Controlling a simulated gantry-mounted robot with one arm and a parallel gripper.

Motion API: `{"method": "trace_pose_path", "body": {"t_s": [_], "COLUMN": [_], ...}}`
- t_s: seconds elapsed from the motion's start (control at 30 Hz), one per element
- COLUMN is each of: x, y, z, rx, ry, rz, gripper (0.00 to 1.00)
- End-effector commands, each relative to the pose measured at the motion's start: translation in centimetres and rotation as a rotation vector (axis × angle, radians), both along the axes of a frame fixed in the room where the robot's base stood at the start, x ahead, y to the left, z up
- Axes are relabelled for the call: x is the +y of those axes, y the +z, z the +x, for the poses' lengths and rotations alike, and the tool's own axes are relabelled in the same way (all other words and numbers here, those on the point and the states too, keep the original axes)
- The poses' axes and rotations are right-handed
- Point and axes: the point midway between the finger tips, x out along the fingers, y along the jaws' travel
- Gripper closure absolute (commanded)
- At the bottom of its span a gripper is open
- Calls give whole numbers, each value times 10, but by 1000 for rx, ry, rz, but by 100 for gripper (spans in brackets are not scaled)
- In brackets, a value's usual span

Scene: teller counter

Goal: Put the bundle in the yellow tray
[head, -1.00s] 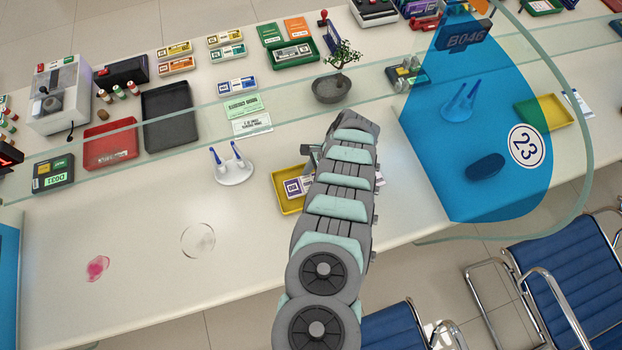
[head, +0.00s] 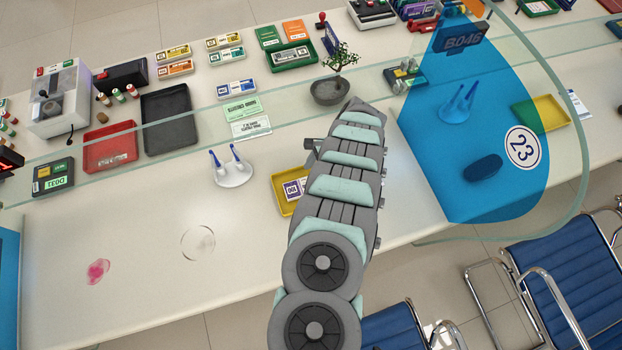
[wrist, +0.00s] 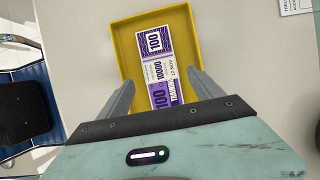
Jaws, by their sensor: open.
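The purple and white bundle (wrist: 158,68), printed 100, lies in the yellow tray (wrist: 123,38) in the wrist view. Its near end is hidden behind my gripper (wrist: 160,78). My gripper is open, with one finger on each side of the bundle and a gap to it on both sides. In the head view the left part of the bundle (head: 292,189) shows inside the yellow tray (head: 281,205). My arm covers the rest of both, and most of my gripper.
A white pen stand (head: 232,175) with two blue pens is left of the tray. A potted bonsai (head: 329,90) stands behind it. A blue screen (head: 470,150) is to the right, with another yellow tray (head: 551,112) beyond.

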Motion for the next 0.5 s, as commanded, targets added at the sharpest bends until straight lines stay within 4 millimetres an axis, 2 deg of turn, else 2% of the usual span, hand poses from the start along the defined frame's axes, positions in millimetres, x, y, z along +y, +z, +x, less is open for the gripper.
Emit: {"method": "trace_pose_path", "body": {"t_s": [0.3, 0.5], "x": [-18, -26], "y": [46, 68], "z": [8, 11], "rx": [-6, -5], "ry": [0, 1], "rz": [0, 0], "gripper": [24, 24]}}
